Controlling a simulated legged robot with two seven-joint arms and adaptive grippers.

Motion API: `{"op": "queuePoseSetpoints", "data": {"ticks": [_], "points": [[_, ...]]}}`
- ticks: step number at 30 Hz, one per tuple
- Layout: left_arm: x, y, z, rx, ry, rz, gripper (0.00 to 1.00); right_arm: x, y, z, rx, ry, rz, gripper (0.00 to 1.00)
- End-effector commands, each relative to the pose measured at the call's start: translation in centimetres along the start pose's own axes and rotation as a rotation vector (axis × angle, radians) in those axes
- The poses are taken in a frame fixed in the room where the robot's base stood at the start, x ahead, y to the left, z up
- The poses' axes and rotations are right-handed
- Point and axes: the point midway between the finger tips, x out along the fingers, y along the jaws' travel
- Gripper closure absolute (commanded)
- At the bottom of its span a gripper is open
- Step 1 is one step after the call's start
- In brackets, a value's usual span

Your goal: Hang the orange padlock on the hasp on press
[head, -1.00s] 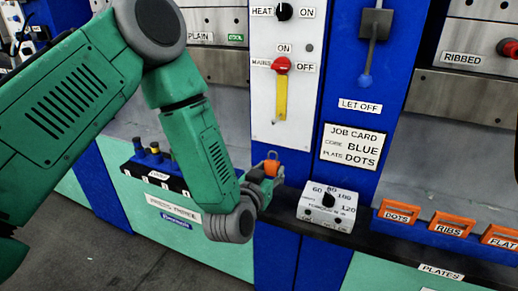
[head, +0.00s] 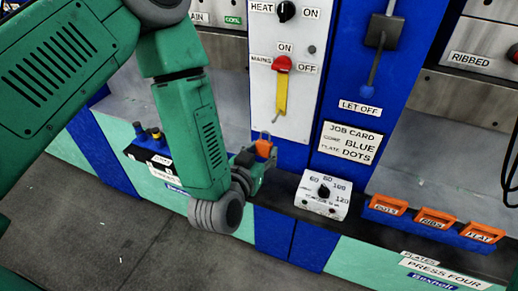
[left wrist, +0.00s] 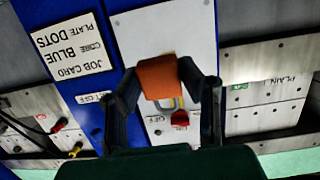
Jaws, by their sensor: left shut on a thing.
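The orange padlock (head: 263,149) is held upright by my left gripper (head: 256,158), with its grey shackle at the top. It is in front of the lower part of the white switch panel (head: 262,100). In the left wrist view the padlock (left wrist: 158,77) is between the two dark fingers. A red MAINS switch (head: 282,63) is on the panel, and a yellow strip (head: 281,95), perhaps the hasp, hangs under it. The padlock is below the strip and apart from it in the head view. In the left wrist view it partly covers the strip. My right gripper is out of view.
A white dial box (head: 322,194) stands on the dark ledge right of the gripper. Orange-handled plates (head: 435,218) stand in a blue rack further right. A LET OFF lever (head: 377,60) hangs on the blue column.

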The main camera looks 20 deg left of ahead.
Motion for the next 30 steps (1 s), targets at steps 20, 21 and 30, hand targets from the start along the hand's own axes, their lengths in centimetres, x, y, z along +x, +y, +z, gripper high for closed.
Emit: {"op": "queuePoseSetpoints", "data": {"ticks": [20, 21, 30], "points": [[4.2, -0.2, -0.6, -0.002, 0.003, -0.001, 0.88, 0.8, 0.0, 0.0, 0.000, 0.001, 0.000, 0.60], [4.4, -0.2, -0.6, -0.001, 0.004, -0.002, 0.88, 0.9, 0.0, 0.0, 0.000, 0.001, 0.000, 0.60], [6.2, -0.3, -0.8, -0.001, 0.003, -0.002, 0.88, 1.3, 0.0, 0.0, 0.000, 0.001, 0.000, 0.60]]}}
